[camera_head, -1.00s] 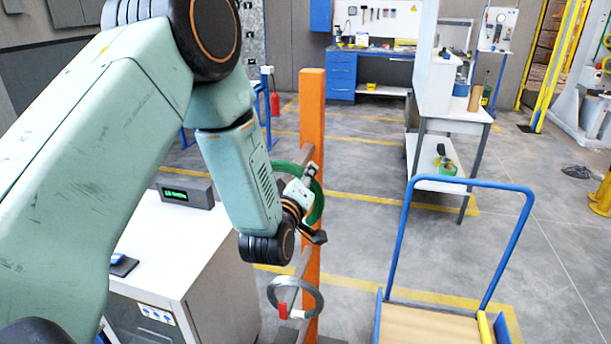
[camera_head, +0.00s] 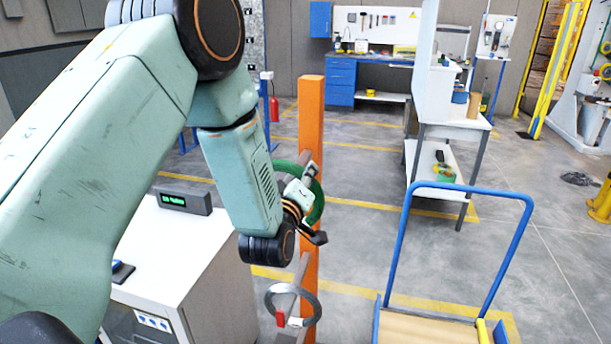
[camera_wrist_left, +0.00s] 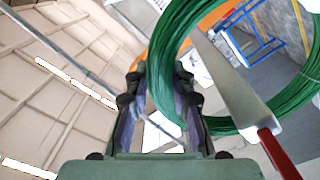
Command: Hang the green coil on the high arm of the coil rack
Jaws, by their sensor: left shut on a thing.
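My left gripper (camera_head: 306,205) is shut on the green coil (camera_head: 318,207), in front of the orange post (camera_head: 312,120) of the coil rack. In the left wrist view the green coil (camera_wrist_left: 292,95) passes between the fingers of the gripper (camera_wrist_left: 160,95). There, a grey rack arm (camera_wrist_left: 228,85) with a red tip (camera_wrist_left: 280,155) starts inside the ring's opening and crosses in front of its lower side. It looks threaded through the ring; contact cannot be told. In the head view my gripper hides much of this arm. My right gripper is not in view.
A grey coil (camera_head: 268,300) hangs on the lower rack arm with a red tip (camera_head: 280,319). A white cabinet (camera_head: 180,255) stands left of the rack. A blue-handled cart (camera_head: 407,235) stands at right. A white shelf table (camera_head: 462,118) is behind.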

